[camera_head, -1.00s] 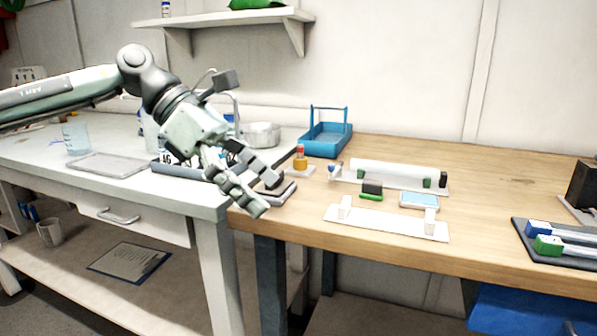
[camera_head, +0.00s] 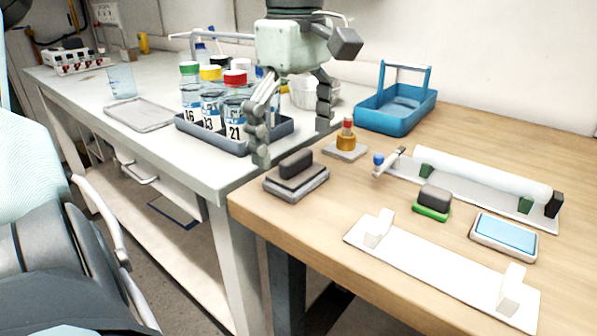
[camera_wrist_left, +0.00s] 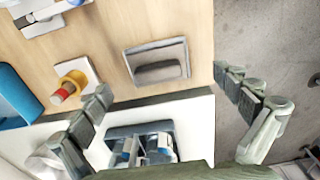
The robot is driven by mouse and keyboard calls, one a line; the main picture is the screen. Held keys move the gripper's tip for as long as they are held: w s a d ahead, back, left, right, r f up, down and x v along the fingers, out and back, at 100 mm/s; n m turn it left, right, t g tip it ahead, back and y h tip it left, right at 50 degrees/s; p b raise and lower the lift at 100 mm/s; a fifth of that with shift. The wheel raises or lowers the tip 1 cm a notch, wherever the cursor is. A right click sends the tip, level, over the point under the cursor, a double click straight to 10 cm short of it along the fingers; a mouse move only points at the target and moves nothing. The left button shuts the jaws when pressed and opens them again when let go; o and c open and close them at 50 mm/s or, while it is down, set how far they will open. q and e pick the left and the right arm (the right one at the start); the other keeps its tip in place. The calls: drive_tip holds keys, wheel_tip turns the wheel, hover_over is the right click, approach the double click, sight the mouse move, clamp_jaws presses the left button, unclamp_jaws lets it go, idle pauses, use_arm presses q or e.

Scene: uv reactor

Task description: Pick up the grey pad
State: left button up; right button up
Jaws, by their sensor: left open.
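The grey pad (camera_head: 296,165) is a dark grey block on a lighter grey base (camera_head: 297,184) at the near left corner of the wooden table. In the left wrist view the pad (camera_wrist_left: 160,72) shows between and beyond my open fingers. My left gripper (camera_head: 292,134) points down, open and empty, behind and above the pad, near the bottle tray. Its fingers also show in the left wrist view (camera_wrist_left: 168,88), apart from the pad. A similar dark block on a green base (camera_head: 432,203) sits further right. My right gripper is out of view.
A grey tray (camera_head: 274,132) of capped bottles (camera_head: 236,100) stands on the white bench beside my left fingers. A red and orange piece (camera_head: 346,137) on a small plate stands behind the pad. A blue caddy (camera_head: 397,108) is further back. White holders (camera_head: 430,262) lie right.

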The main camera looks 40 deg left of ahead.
sight(295, 156)
use_arm(q)
wheel_tip(295, 156, down, 4)
drive_tip(key=shift+w+r, duration=0.15)
drive_tip(key=shift+r, duration=0.1)
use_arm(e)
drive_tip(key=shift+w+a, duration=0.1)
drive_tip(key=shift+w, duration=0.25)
use_arm(q)
drive_tip(key=c, duration=1.5)
drive_tip(key=shift+f, duration=0.1)
drive_tip(key=shift+c, duration=0.2)
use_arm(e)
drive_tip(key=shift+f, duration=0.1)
